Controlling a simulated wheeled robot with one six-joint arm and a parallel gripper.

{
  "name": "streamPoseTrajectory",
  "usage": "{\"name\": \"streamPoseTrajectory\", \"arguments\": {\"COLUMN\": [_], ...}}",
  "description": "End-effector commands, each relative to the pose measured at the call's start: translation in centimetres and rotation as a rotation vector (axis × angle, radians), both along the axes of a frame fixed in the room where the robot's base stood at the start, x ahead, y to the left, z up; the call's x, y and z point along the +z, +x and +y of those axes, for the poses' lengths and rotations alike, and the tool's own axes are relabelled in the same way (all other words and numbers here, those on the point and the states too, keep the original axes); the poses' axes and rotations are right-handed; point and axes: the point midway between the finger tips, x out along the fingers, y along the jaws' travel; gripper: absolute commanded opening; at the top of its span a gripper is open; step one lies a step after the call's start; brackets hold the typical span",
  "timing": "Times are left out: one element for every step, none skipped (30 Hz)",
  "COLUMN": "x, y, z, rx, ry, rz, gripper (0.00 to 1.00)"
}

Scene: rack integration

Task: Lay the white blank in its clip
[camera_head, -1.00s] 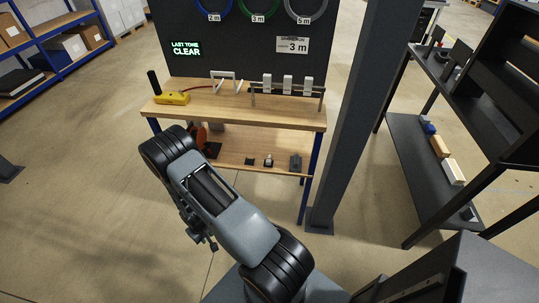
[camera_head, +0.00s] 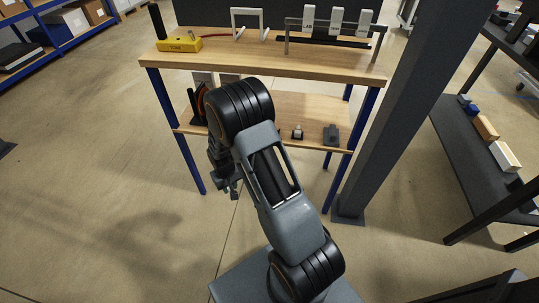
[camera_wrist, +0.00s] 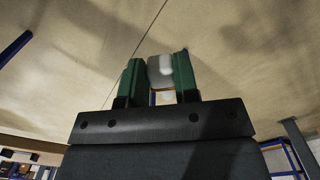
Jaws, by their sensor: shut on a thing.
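My gripper (camera_wrist: 160,72) shows in the wrist view with two green fingers, shut on a small pale piece (camera_wrist: 159,68) that looks like the white blank. In the head view my gripper (camera_head: 226,184) hangs low, left of my arm and in front of the wooden bench, over the floor. The piece in it cannot be made out there. On the bench's lower shelf sit a small dark holder with a pale top (camera_head: 297,132) and a dark grey block (camera_head: 331,135). I cannot tell which thing is the blank's clip.
The bench top (camera_head: 270,65) carries a yellow device (camera_head: 180,45), a white frame and several upright white pieces in a grey rack. A dark post (camera_head: 385,100) stands right of the bench. A dark shelf (camera_head: 480,175) with small boxes is farther right.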

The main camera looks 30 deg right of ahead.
Motion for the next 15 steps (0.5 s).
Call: {"name": "streamPoseTrajectory", "arguments": {"x": [-2.5, -2.8, -3.1, -3.3, -3.5, -3.6, -3.7, -3.7, -3.7, -3.6, -3.5, -3.3, -3.1, -2.7, -2.0], "y": [0.4, 0.5, 0.7, 0.9, 1.0, 1.2, 1.4, 1.6, 1.8, 2.0, 2.3, 2.6, 2.9, 3.2, 3.7], "z": [0.0, -0.1, -0.1, -0.2, -0.3, -0.5, -0.7, -0.9, -1.3, -1.6, -2.0, -2.6, -3.1, -3.8, -5.0], "rx": [-0.002, -0.003, -0.006, -0.010, -0.015, -0.023, -0.030, -0.038, -0.052, -0.065, -0.079, -0.103, -0.124, -0.148, -0.193], "ry": [0.000, 0.000, 0.000, 0.000, 0.000, 0.000, 0.000, 0.000, -0.001, -0.001, -0.001, -0.001, -0.001, -0.001, -0.001], "rz": [-0.008, -0.007, -0.007, -0.008, -0.008, -0.007, -0.007, -0.007, -0.008, -0.007, -0.008, -0.009, -0.009, -0.010, -0.011], "gripper": [0.06, 0.06, 0.06, 0.06, 0.06, 0.06, 0.06, 0.06, 0.06, 0.06, 0.06, 0.06, 0.06, 0.06, 0.06]}}
